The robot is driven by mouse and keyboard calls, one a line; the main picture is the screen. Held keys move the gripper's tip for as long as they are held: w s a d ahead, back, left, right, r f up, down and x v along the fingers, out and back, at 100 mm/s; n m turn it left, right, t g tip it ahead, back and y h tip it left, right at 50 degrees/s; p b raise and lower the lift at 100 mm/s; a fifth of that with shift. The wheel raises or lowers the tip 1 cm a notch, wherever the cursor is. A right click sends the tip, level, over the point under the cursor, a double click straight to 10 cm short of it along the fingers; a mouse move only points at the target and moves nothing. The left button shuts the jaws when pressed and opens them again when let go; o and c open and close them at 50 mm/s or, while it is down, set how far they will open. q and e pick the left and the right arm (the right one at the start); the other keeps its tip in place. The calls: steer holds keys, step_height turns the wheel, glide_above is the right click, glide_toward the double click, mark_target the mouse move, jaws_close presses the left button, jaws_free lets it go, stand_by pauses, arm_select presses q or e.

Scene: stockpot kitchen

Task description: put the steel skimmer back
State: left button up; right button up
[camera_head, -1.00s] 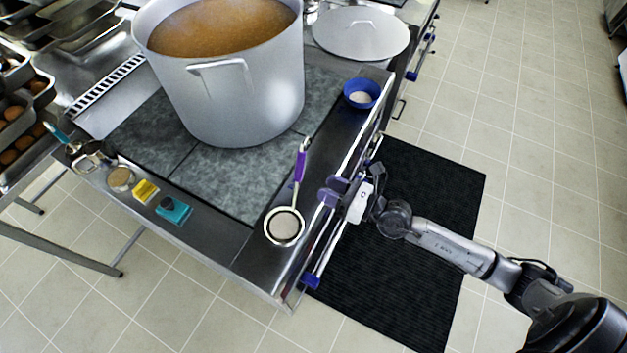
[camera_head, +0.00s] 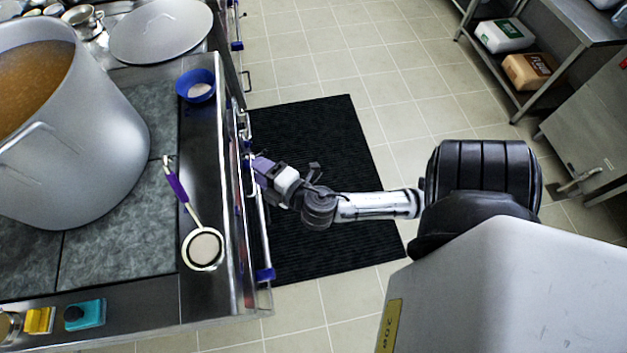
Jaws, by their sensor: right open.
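The steel skimmer (camera_head: 203,248) lies on the right end of the stove top, its round head near the front corner. Its purple handle grip (camera_head: 176,186) points up and left, toward the large pot. My right gripper (camera_head: 256,172) is just off the stove's right edge, beside the rail (camera_head: 262,225), to the right of the skimmer and apart from it. It is open; its fingertips are partly hidden near the rail. My left gripper is not in view.
A large stockpot (camera_head: 95,150) of brown liquid stands at left. A blue bowl (camera_head: 196,86) sits on the ledge behind the skimmer. A teal box (camera_head: 85,314) and a yellow box (camera_head: 40,320) lie at front left. A lid (camera_head: 160,30) lies at the back. A black mat (camera_head: 325,150) covers the floor.

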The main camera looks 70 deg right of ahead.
steer(key=s+a+f+m+g+y, duration=0.2)
steer(key=s+a+f+m+g, duration=0.3)
steer(key=s, duration=0.3)
steer(key=s+a+f+m+g+y, duration=0.3)
steer(key=s+a+f+m+g, duration=0.1)
steer(key=s+g, duration=0.3)
steer(key=shift+s+a+f+m+g+y, duration=0.3)
steer(key=shift+s+a+f+m+g, duration=0.15)
steer(key=shift+f+m, duration=0.3)
